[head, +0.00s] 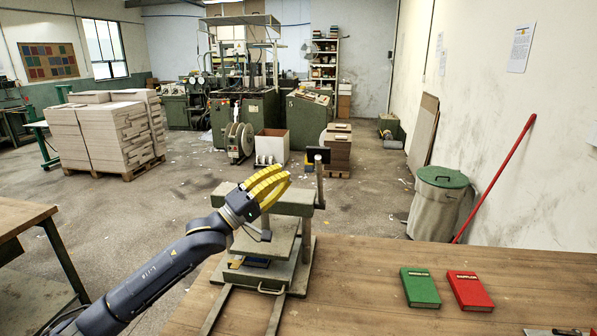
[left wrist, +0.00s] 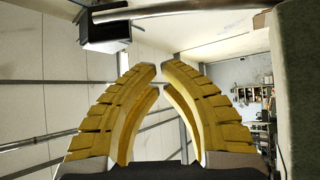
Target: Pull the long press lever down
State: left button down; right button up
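The press (head: 268,247) stands on the wooden table, with a flat plate, a thick top beam and blue and dark pieces low inside it. Its long lever (head: 319,186) rises upright at the right side, with a black grip (head: 318,155) on top. In the left wrist view a grey bar (left wrist: 185,11) with a black block (left wrist: 105,33) crosses the top, apparently the lever and its grip. My left gripper (head: 284,176) has yellow fingers and appears above the press, left of the lever and apart from it. Its fingertips (left wrist: 159,69) nearly meet, with nothing between them. My right gripper does not show.
A green book (head: 420,288) and a red book (head: 470,290) lie on the table (head: 370,265) to the right of the press. A bin (head: 437,202) and a red pole (head: 495,180) stand behind the table. The table between press and books is clear.

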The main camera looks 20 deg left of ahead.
pick_arm(q)
notch_tip(320, 180, up, 4)
send_over(319, 182)
jog(key=w+a, duration=0.4)
jog(key=shift+s+d+f, duration=0.4)
jog(key=shift+s+f, duration=0.15)
jog(key=shift+s, duration=0.3)
jog(key=shift+s+d+f, duration=0.35)
jog(key=shift+s+f, duration=0.2)
jog(key=shift+s, duration=0.25)
